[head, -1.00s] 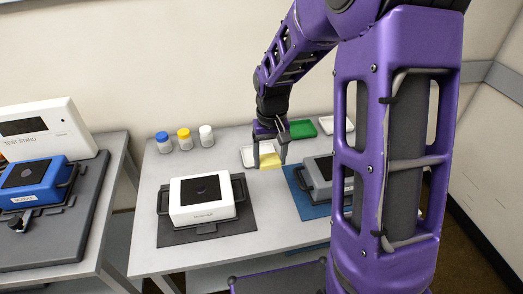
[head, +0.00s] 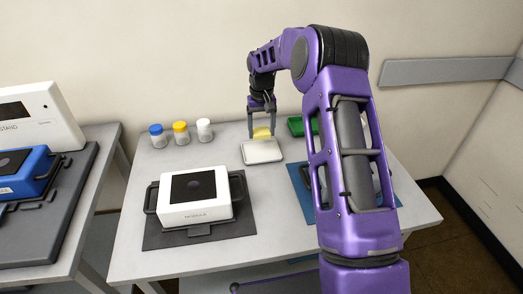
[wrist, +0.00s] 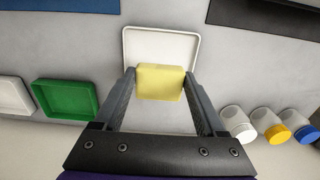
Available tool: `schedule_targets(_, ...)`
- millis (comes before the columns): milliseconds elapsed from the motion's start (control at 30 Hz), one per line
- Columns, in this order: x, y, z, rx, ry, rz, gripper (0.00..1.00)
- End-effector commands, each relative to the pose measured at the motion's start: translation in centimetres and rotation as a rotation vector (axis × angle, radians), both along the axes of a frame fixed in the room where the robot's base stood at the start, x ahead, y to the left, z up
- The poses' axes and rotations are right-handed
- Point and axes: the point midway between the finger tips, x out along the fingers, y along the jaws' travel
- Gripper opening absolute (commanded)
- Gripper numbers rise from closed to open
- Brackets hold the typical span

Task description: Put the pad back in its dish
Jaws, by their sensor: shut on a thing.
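The yellow pad (head: 262,133) is held between the fingers of my gripper (head: 262,127), raised above the table at the back. In the wrist view the pad (wrist: 160,82) sits between both fingertips of my gripper (wrist: 160,84). A shallow white dish (head: 262,152) lies on the table just below and in front of the pad in the head view. In the wrist view the white dish (wrist: 161,35) is empty where it shows, and the pad covers part of its near edge.
A green dish (head: 296,125) lies right of the white dish, with another white dish (wrist: 14,97) beside it. Jars with blue (head: 156,130), yellow (head: 180,127) and white (head: 204,122) lids stand at the back left. A white instrument (head: 194,199) sits on a dark mat in front.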

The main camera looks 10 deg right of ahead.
Motion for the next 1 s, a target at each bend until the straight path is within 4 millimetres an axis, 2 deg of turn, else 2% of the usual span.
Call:
schedule_targets(33,-0.1,0.0,-1.3,0.001,0.004,0.000,0.21)
schedule_targets(100,-0.1,0.0,-2.5,0.001,0.003,0.000,0.21)
schedule_targets(267,0.0,0.0,-4.0,0.000,0.000,0.001,0.21)
schedule_targets(467,-0.1,0.0,-6.7,0.002,0.002,-0.001,0.21)
schedule_targets(867,0.0,0.0,-7.5,0.001,-0.001,0.000,0.21)
schedule_targets(900,0.0,0.0,-7.3,0.001,-0.001,0.000,0.79)
schedule_targets(1000,0.0,0.0,-7.3,0.001,-0.001,0.000,0.97)
